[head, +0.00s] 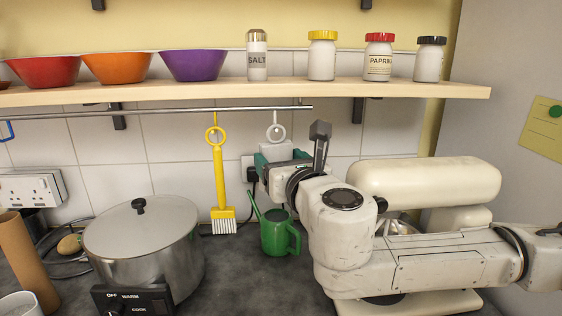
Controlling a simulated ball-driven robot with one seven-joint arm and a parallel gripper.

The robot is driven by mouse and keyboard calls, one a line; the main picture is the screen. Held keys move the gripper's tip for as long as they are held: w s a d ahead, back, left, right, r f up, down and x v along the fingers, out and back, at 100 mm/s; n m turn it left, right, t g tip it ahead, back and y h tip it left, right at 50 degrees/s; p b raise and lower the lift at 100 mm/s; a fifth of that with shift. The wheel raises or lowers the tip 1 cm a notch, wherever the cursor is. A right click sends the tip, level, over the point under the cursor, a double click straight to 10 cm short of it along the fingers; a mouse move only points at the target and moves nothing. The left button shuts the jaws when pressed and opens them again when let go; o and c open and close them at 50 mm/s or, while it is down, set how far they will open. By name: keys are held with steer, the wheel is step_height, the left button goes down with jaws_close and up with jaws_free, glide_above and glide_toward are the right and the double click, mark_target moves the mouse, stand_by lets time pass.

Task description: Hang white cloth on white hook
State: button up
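The white hook (275,117) hangs from the metal rail under the shelf. A pale ring (275,132) shows at its lower end; I cannot tell whether the ring is hooked on or only in front of it. A whitish piece (276,152), apparently the white cloth, shows just below the ring. My gripper (279,161), with teal parts, is right at this piece, below the hook. The gripper's own wrist hides most of the fingers and the lower part of the cloth, so the grip is not clear.
A yellow brush (218,180) hangs on a yellow hook to the left. A green watering can (279,235) stands below my gripper. A steel cooker (145,245) is at left, a cream mixer (425,183) behind my arm. The wooden shelf (200,93) with bowls and jars runs above.

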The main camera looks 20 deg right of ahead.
steer(key=o, duration=0.5)
steer(key=s, duration=0.3)
steer(key=s+b, duration=0.1)
steer(key=s, duration=0.6)
steer(key=shift+s+a+f+b, duration=0.1)
steer(key=shift+s+a+b, duration=0.25)
steer(key=shift+s, duration=0.05)
